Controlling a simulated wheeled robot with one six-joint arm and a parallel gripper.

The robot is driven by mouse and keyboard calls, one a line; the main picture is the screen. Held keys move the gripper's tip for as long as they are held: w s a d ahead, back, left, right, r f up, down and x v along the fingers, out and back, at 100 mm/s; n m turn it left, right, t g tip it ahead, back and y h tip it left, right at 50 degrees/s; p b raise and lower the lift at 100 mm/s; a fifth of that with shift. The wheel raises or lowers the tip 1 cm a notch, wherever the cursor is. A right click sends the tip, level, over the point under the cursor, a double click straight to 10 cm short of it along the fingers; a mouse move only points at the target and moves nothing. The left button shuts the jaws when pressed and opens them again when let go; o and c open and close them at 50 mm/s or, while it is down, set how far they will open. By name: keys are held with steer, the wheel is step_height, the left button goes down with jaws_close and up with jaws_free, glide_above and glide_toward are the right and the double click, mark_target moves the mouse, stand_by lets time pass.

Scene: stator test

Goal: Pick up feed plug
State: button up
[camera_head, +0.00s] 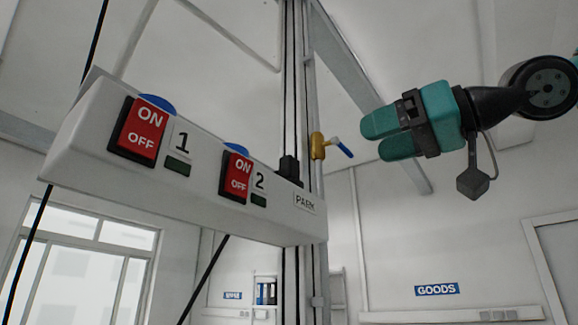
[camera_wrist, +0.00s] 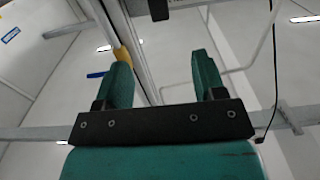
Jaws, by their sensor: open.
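A small black plug (camera_head: 289,168) stands on top of the right end of a white switch box (camera_head: 265,222), by the PARK label. I take it to be the feed plug. My gripper (camera_head: 372,140) is to the right of the plug and slightly higher in the head view, its teal fingers pointing left. It is open and empty, apart from the plug. In the wrist view a black block (camera_wrist: 158,9), seemingly the same plug, shows at the top edge beyond the gap between my fingertips (camera_wrist: 160,62). It is partly cut off.
The switch box carries red ON/OFF switches 1 (camera_head: 141,130) and 2 (camera_head: 236,176). A yellow valve with a blue handle (camera_head: 318,146) sits on a vertical post (camera_head: 300,80) between plug and gripper in the picture. Black cables hang at the left.

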mark_target(295, 166)
steer(key=p+x, duration=0.2)
steer(key=x, duration=0.9)
steer(key=shift+w+a, duration=0.1)
steer(key=shift+w, duration=0.05)
steer(key=p+x, duration=0.4)
steer(key=shift+w+a+r, duration=0.15)
steer(key=shift+w+a, duration=0.1)
steer(key=shift+a, duration=0.05)
steer(key=shift+w+a, duration=0.25)
steer(key=c, duration=1)
